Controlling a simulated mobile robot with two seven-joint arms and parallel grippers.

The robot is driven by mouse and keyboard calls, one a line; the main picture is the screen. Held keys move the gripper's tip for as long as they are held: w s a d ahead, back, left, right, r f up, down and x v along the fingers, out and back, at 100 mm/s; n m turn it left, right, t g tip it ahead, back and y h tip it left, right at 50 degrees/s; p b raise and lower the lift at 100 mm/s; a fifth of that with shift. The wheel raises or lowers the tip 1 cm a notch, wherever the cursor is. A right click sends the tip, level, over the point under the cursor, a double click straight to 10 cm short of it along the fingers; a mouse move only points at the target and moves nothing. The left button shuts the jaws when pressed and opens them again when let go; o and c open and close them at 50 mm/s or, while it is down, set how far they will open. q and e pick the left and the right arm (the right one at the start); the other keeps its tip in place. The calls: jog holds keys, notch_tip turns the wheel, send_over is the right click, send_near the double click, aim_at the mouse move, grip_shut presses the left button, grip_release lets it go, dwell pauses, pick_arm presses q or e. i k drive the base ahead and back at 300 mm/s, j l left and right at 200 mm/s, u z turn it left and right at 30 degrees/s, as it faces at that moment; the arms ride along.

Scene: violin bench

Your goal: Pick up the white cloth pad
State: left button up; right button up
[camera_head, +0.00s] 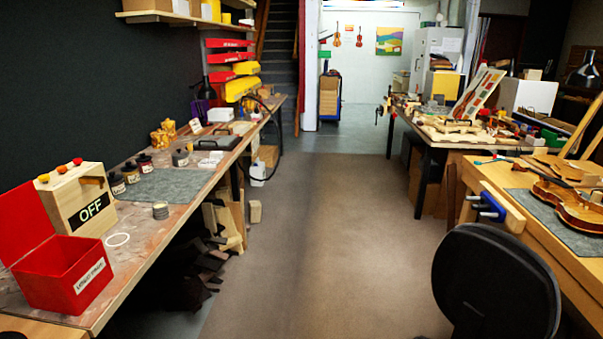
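A small flat white round item (117,240) lies on the left bench, between the red box and the stack of small round tins. It looks more like a ring than a pad, and I cannot tell if it is the white cloth pad. No other clear white cloth pad shows on the benches. Neither of my grippers is in view.
The left bench (190,208) holds an open red box (62,275), an "OFF" box (82,205), dark jars (130,173), stacked tins (160,211) and a grey mat (170,186). A black chair (490,285) stands at the right bench. The middle floor (310,240) is clear.

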aim_at(214, 156)
jog(key=i, duration=2.85)
jog(key=i+u, duration=0.2)
jog(key=i, duration=0.2)
jog(key=i+l+u, duration=0.25)
jog(key=i, duration=0.15)
jog(key=i+l+u, duration=0.2)
jog(key=i, duration=0.2)
jog(key=i+l+u, duration=0.2)
jog(key=u, duration=0.2)
jog(key=i+l+u, duration=0.65)
jog(key=u, duration=0.2)
jog(key=i+l+u, duration=0.15)
jog(key=l+u, duration=0.25)
jog(key=l, duration=0.1)
